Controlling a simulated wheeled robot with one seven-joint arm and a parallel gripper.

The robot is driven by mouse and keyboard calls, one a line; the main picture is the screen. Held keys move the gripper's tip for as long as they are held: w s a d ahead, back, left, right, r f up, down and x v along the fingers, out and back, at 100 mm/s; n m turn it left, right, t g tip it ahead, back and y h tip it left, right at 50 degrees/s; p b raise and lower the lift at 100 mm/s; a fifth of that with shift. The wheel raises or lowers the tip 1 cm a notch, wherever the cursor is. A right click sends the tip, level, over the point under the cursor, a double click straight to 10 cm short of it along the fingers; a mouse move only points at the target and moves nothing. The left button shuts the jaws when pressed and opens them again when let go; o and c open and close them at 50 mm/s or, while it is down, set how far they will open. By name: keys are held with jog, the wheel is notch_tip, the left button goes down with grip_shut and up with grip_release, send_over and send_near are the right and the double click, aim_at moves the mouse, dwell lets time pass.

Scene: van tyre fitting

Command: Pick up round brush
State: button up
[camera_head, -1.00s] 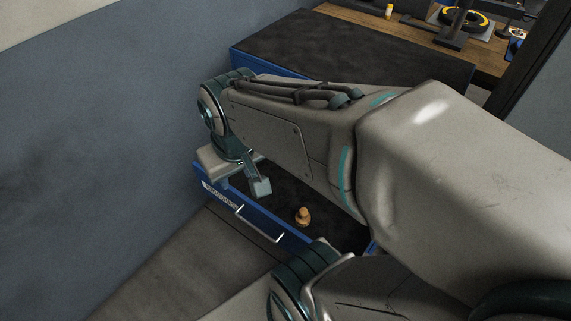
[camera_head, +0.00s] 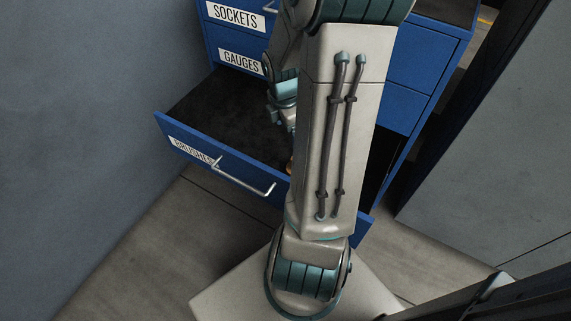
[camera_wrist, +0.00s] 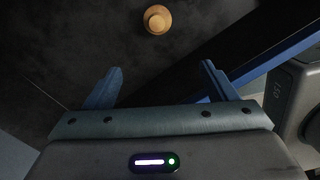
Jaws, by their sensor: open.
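The round brush (camera_wrist: 157,19) shows in the wrist view as a round wooden knob, seen from above, on the dark floor of the open drawer (camera_head: 190,148). In the head view only a sliver of it (camera_head: 290,166) shows beside my arm, which hides the rest. My gripper (camera_wrist: 160,82) is open and empty, its two blue fingers spread wide. The brush lies beyond the fingertips, roughly centred between them in the wrist view, and is apart from them. In the head view my gripper (camera_head: 280,112) is over the drawer, partly hidden by my arm.
The open drawer has a silver handle (camera_head: 243,185) and a partly readable label (camera_head: 192,150). Closed blue drawers labelled SOCKETS (camera_head: 236,17) and GAUGES (camera_head: 241,62) are above it. A grey wall (camera_head: 80,120) stands at the left. The drawer floor around the brush is bare.

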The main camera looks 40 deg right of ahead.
jog(key=d+f+n+b, duration=0.1)
jog(key=f, duration=0.1)
jog(key=d+f+n+b, duration=0.1)
jog(key=f, duration=0.2)
jog(key=d+f, duration=0.1)
jog(key=f, duration=0.2)
jog(key=shift+s+d+n+y+b, duration=0.1)
jog(key=shift+n+y+b, duration=0.3)
notch_tip(320, 180, down, 7)
jog(key=b, duration=0.3)
jog(key=shift+f+b, duration=0.1)
jog(key=shift+b, duration=0.3)
jog(key=shift+f+b, duration=2.1)
jog(key=shift+f, duration=0.85)
jog(key=shift+r, duration=0.1)
jog(key=c, duration=1.1)
